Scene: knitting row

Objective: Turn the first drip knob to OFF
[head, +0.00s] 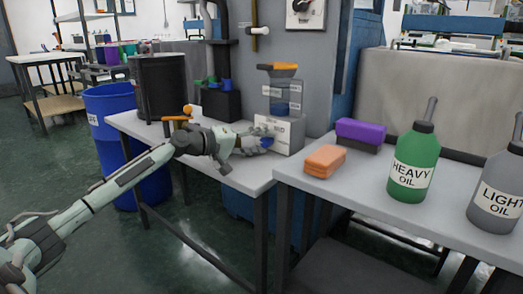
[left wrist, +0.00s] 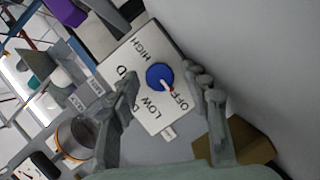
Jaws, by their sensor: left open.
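The blue drip knob (left wrist: 159,75) sits on a white panel (left wrist: 135,58) marked HIGH, LOW and OFF in the left wrist view. Its pale pointer with a reddish tip is turned toward the OFF label. In the head view the knob (head: 267,142) shows on the front of the white box (head: 286,134), partly hidden by my gripper. My left gripper (head: 256,141) is open, with its fingers on either side of the knob in the wrist view (left wrist: 162,82). I cannot tell whether they touch it. My right gripper is not in view.
A purple block (head: 361,131), an orange block (head: 324,160), a green HEAVY OIL bottle (head: 412,165) and a grey LIGHT OIL bottle (head: 495,195) stand on the right table. A dark drum (head: 162,85) and a blue bin (head: 109,101) are at left.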

